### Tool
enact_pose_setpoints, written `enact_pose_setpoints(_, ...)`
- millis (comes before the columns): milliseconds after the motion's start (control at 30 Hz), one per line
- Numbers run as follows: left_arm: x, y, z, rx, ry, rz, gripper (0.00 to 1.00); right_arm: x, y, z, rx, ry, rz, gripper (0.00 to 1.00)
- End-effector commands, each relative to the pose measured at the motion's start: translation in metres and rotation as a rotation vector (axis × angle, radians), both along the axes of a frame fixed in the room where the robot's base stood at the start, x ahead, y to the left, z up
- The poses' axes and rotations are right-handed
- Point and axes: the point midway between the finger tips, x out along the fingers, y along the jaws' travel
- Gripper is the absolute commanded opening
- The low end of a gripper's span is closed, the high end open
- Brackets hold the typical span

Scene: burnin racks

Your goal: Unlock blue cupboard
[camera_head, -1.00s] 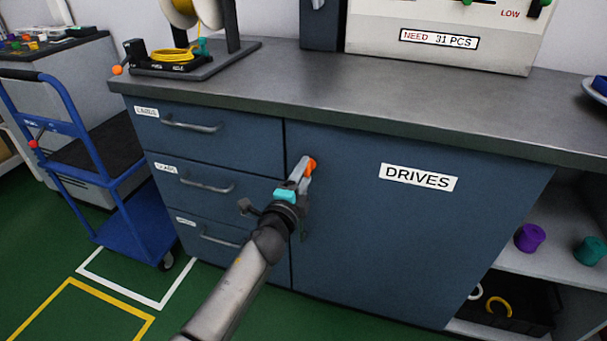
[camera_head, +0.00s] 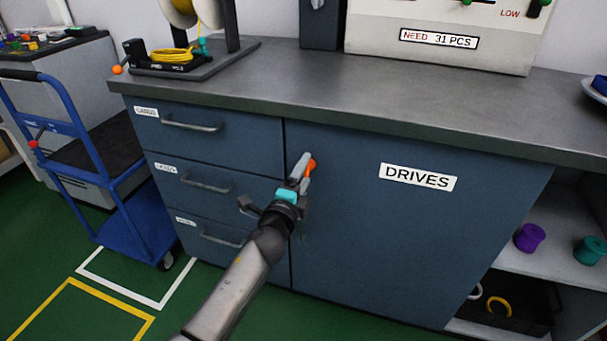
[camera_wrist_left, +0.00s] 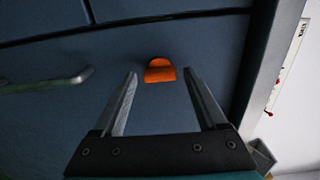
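The blue cupboard door (camera_head: 400,235) carries a white DRIVES label and is closed under the grey worktop. A small orange latch piece (camera_head: 310,167) sits near the door's upper left edge. My left gripper (camera_head: 303,172) is at this latch, seen from behind, and partly covers it. In the left wrist view the gripper's two fingers (camera_wrist_left: 159,76) are apart, with the orange latch (camera_wrist_left: 160,75) between and just beyond their tips. A gap shows on each side of the latch, so I see no grip on it. My right gripper is not in view.
Drawers with bar handles (camera_head: 208,186) stand left of the door. A blue trolley (camera_head: 130,225) is further left on the green floor. An open shelf (camera_head: 545,262) with purple and teal spools is at the right. A wire spool stand (camera_head: 210,62) is on the worktop.

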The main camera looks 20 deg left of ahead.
Motion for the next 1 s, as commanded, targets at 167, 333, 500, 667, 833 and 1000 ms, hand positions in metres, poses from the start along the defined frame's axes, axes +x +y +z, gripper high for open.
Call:
enact_pose_setpoints(167,0.0,0.0,0.0,-0.002,0.0,0.001,0.82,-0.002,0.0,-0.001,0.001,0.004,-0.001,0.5)
enact_pose_setpoints(333,-0.001,0.0,0.0,-0.003,0.001,0.001,0.82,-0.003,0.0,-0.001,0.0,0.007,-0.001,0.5)
enact_pose_setpoints(500,-0.015,0.001,0.0,-0.004,0.003,0.001,0.82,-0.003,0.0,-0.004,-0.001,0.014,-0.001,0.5)
enact_pose_setpoints(667,-0.039,0.002,0.0,-0.004,0.003,0.002,0.82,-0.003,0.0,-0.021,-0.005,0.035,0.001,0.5)
enact_pose_setpoints(833,-0.067,0.002,0.0,-0.005,0.002,0.001,0.82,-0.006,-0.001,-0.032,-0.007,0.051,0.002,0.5)
enact_pose_setpoints(1000,-0.095,0.004,-0.001,-0.005,0.003,0.001,0.82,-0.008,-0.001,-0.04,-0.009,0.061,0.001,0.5)
